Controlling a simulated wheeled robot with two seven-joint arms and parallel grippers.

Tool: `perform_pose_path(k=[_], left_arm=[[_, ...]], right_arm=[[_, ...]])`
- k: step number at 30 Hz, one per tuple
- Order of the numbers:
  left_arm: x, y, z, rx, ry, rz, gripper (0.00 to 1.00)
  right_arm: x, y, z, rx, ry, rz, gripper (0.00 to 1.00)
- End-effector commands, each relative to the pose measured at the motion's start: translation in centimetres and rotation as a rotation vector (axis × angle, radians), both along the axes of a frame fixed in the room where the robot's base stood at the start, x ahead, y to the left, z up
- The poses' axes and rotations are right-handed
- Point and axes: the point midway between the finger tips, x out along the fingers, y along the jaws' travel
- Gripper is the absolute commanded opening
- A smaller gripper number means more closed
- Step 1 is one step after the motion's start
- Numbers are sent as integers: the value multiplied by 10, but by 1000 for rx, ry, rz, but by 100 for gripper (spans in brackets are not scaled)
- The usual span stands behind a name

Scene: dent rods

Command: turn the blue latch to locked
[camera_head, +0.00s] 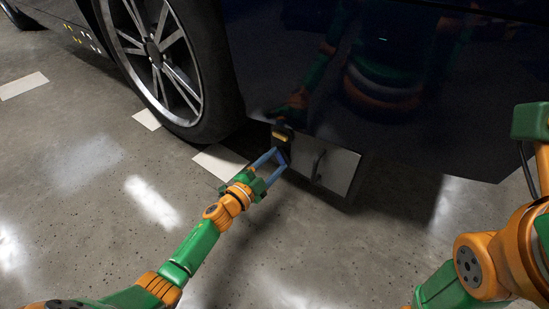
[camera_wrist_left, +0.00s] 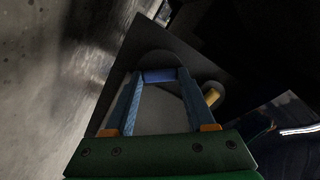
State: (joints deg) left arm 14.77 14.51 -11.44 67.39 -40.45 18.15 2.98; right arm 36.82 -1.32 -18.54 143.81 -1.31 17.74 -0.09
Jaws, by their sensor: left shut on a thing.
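The blue latch (camera_head: 284,156) is a small blue piece on the left part of a box front under the dark car body. My left gripper (camera_head: 281,159) reaches it from the lower left, its two blue fingers shut on it. In the left wrist view the latch (camera_wrist_left: 159,75) shows as a blue bar between the fingertips (camera_wrist_left: 159,78), lying across from one to the other. The fingers partly hide it in the head view, and I cannot read its locked or unlocked setting. My right gripper is out of view.
The box has a light grey panel (camera_head: 338,170) with a dark handle (camera_head: 318,166). A yellow-and-dark piece (camera_head: 283,133) sits just above the latch. A car wheel (camera_head: 160,55) stands to the left. My right arm is at the right edge. The floor at left is open.

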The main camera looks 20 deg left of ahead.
Motion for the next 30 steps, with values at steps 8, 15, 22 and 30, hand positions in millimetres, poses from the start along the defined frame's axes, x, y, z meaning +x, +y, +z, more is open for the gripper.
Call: perform_pose_path(k=[8,15,22,30], left_arm=[[0,0,3,-246,90,2,0],[0,0,2,-457,167,2,0],[0,0,1,-638,232,1,0],[0,0,1,-791,288,1,0]], right_arm=[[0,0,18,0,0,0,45],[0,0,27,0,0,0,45],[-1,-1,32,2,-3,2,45],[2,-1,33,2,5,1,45]])
